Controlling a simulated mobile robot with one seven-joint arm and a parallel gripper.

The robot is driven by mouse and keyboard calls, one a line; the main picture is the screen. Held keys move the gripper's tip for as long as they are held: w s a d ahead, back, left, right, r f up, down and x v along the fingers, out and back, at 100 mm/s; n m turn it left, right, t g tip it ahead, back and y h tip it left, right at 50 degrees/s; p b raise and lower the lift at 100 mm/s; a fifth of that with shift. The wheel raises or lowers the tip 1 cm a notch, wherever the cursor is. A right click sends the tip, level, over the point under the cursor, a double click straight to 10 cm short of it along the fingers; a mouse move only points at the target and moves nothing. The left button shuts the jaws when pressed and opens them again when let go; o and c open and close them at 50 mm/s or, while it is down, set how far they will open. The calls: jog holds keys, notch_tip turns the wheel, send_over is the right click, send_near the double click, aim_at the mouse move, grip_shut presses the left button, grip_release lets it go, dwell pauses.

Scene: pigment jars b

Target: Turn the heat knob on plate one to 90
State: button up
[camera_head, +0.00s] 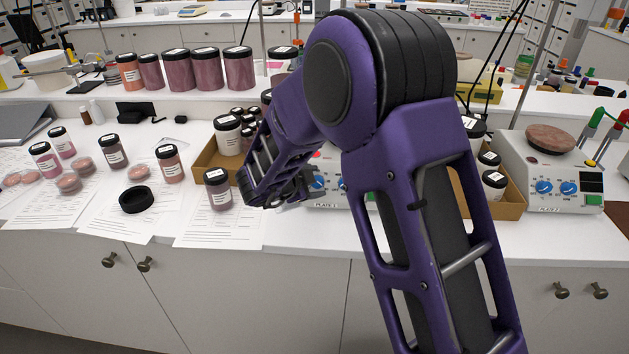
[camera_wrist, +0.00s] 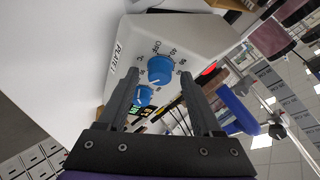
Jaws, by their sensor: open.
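Plate one (camera_head: 327,203), a white box labelled PLATE 1, stands on the bench, largely hidden behind my arm in the head view. It fills the upper middle of the wrist view (camera_wrist: 200,35). One blue knob (camera_wrist: 160,68), with printed scale numbers around it, lies in line with the gap between my fingertips. A second blue knob (camera_wrist: 145,95) is partly covered by the left finger. I cannot read which is the heat knob or its exact setting. My gripper (camera_wrist: 159,74) is open and empty, facing the panel; contact cannot be told. It shows small in the head view (camera_head: 292,192).
A dark-lidded jar (camera_head: 219,190) stands just left of my gripper, near cardboard trays (camera_head: 205,160) of jars. Plate two (camera_head: 568,198) stands at the right. Papers, more jars and a black ring (camera_head: 135,200) cover the left bench. The front edge is close.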

jog(key=v, duration=1.7)
jog(key=shift+p, duration=0.45)
jog(key=shift+a+r, duration=0.1)
jog(key=shift+r, duration=0.1)
